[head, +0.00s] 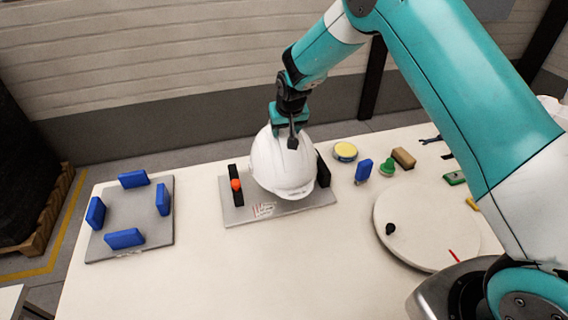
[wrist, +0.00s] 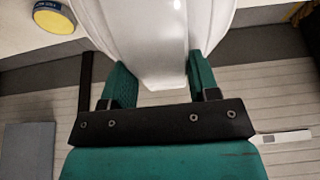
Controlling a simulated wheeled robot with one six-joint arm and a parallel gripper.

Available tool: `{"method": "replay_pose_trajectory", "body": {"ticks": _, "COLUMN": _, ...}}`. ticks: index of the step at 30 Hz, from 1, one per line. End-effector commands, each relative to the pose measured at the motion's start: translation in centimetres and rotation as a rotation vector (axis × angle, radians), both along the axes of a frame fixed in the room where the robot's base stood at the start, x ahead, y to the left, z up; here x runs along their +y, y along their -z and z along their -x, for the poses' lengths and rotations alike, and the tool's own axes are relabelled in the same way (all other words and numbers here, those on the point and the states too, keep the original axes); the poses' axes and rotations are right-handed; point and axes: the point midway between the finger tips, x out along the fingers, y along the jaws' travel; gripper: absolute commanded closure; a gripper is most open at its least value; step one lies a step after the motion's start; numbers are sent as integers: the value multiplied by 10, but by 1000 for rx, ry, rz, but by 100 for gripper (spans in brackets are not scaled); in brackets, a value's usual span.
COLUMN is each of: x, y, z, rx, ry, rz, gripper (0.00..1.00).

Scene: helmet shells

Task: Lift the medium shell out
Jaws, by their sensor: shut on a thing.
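A white helmet shell (head: 281,168), domed with a raised crest and a brim, is over a grey plate (head: 290,207) between two black blocks. I cannot tell whether it touches the plate or is slightly above it. Only one shell's outside shows; any shell inside or under it is hidden. My gripper (head: 290,132) comes down from above at the top of the shell. In the wrist view my gripper (wrist: 160,82) has its green fingers on either side of the white shell's crest (wrist: 158,45), shut on it.
The left black block (head: 236,186) bears an orange knob; the right one (head: 322,169) is partly hidden. A grey plate with several blue blocks (head: 139,209) lies at the left, its middle empty. A round white disc (head: 425,228), a yellow-topped tin (head: 345,151) and small objects lie right.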

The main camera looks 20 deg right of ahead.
Motion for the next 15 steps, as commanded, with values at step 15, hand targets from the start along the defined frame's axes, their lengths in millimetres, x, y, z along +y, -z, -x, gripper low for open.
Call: {"method": "replay_pose_trajectory", "body": {"ticks": 15, "x": 0, "y": -30, "z": 0, "rx": -1, "ry": 0, "rz": 0, "gripper": 78}}
